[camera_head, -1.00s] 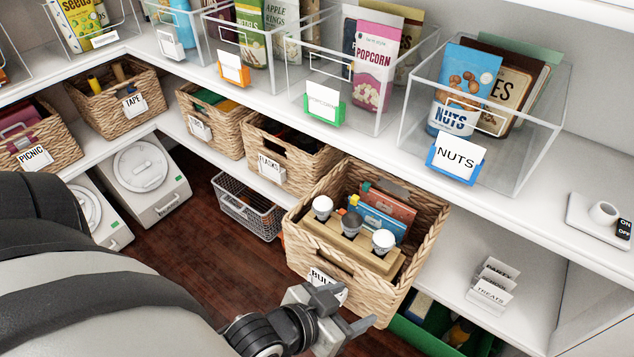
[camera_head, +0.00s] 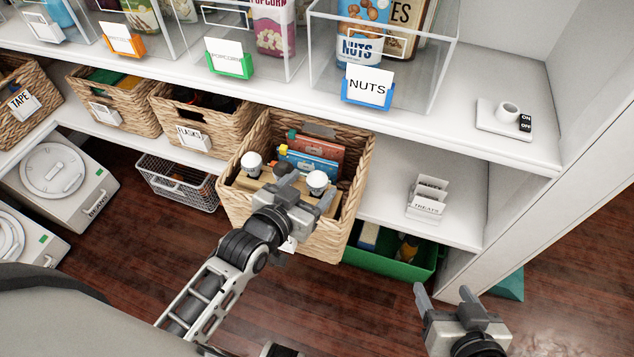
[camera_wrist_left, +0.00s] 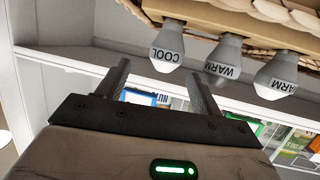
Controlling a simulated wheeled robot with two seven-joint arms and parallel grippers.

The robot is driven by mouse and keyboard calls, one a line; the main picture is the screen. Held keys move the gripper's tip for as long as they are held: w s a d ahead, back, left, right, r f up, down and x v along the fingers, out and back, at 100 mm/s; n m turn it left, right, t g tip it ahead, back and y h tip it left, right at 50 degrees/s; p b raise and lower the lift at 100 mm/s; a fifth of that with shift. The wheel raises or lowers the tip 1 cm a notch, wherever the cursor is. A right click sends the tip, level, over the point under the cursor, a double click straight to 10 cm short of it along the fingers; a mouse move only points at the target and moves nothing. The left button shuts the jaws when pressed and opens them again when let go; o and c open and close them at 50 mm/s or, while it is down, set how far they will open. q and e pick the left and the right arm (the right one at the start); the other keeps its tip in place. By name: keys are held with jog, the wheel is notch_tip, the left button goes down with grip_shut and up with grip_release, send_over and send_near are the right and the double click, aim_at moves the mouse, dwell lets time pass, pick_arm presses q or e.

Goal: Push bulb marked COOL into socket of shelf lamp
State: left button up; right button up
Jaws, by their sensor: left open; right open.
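The bulb marked COOL (camera_wrist_left: 167,47) is at the left end of a row of bulbs in the left wrist view, beside bulbs marked WARM (camera_wrist_left: 223,67). Its marking is not readable in the head view, where it appears to be the right-hand bulb (camera_head: 317,182). The bulbs stand on a wooden holder in a wicker basket (camera_head: 230,205). My left gripper (camera_head: 306,183) is open and empty close to that bulb, hiding the middle one. The white shelf lamp socket (camera_head: 508,108) stands empty on the upper shelf at right. My right gripper (camera_head: 456,291) is open and empty, low right.
A switch marked ON and OFF (camera_head: 525,122) sits beside the socket. A clear bin marked NUTS (camera_head: 432,70) stands left of it. Card holders (camera_head: 427,198) stand on the lower shelf, above a green bin (camera_head: 390,264). Upper shelf between bin and lamp is clear.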

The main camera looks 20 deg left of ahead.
aim_at(312, 184)
pick_arm(q)
jog(key=w+f, duration=0.2)
jog(key=w, duration=0.1)
jog(key=shift+w+d+f+b, duration=0.1)
jog(key=shift+w+f+b, duration=0.1)
jog(key=shift+b, duration=0.1)
jog(key=shift+w+d+f, duration=0.1)
jog(key=shift+w+f, duration=0.05)
jog(key=shift+w, duration=0.3)
jog(key=c, duration=1.1)
